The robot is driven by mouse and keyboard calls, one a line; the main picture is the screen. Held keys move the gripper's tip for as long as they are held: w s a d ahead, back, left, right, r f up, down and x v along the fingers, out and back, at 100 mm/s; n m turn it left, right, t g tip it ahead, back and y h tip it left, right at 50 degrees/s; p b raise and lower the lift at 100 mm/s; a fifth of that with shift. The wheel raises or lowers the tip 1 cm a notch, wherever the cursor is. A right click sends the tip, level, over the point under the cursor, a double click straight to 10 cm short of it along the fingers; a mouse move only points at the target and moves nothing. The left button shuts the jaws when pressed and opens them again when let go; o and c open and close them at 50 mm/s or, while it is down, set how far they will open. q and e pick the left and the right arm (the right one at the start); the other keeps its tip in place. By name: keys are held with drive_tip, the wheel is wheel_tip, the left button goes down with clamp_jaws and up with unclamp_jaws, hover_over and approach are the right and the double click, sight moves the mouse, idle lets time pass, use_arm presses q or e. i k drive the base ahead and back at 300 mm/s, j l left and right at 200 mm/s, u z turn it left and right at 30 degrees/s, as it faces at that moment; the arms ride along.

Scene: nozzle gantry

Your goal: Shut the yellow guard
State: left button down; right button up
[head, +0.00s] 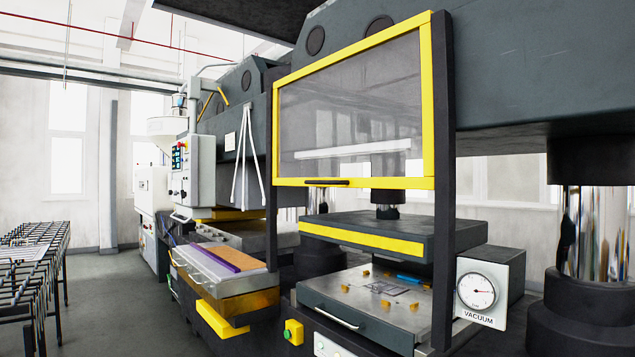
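The yellow guard (350,183) is a yellow-framed see-through panel on the front of the press at the right. It stands raised between two dark uprights, with its lower edge above the press opening. A dark handle (326,183) sits on its lower bar, left of the middle. Below it the opening is uncovered, showing the upper platen (362,241) with a yellow front edge and the lower bed (400,314) with small brass-coloured pieces and a blue piece. Neither of my grippers shows in the head view.
A vacuum gauge box (482,291) stands right of the opening. Another machine with a brown-topped drawer (226,262) stands further left. A metal rack (38,262) is at far left, with clear floor between.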

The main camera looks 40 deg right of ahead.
sight(422, 22)
drive_tip(key=i+z, duration=0.35)
drive_tip(key=i+j+z, duration=0.2)
drive_tip(key=i+z, duration=0.15)
drive_tip(key=i+j+z, duration=0.2)
drive_tip(key=z, duration=0.15)
drive_tip(key=i, duration=0.1)
